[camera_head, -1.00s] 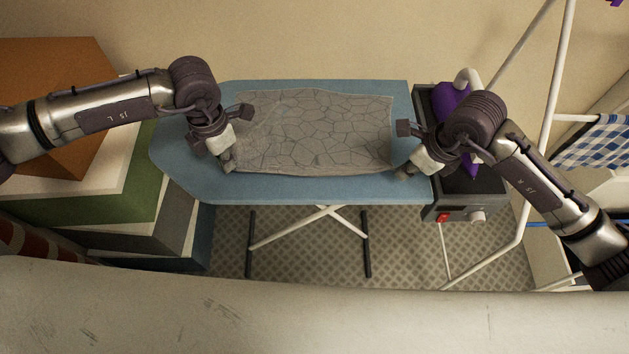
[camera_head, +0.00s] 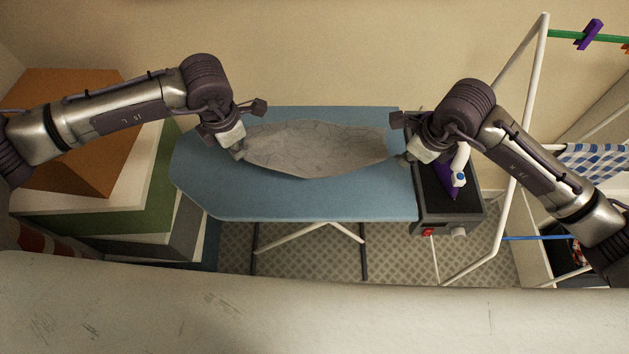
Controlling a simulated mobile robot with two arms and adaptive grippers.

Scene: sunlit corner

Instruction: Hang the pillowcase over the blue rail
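The grey, crackle-patterned pillowcase (camera_head: 315,148) is stretched between my two grippers, with its middle sagging, over the blue ironing board (camera_head: 290,203). My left gripper (camera_head: 241,146) is at its left end and appears shut on it. My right gripper (camera_head: 405,152) is at its right end and appears shut on it; the fingertips are partly hidden. The blue rail (camera_head: 533,238) shows low on the white drying rack at the right, partly covered by my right arm.
The rack's white frame (camera_head: 520,120) stands right of the board. A green rail (camera_head: 567,36) carries a purple peg (camera_head: 588,35). A blue-checked cloth (camera_head: 592,160) hangs there. A dark iron stand (camera_head: 447,215) adjoins the board. Stacked boxes (camera_head: 150,215) stand left.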

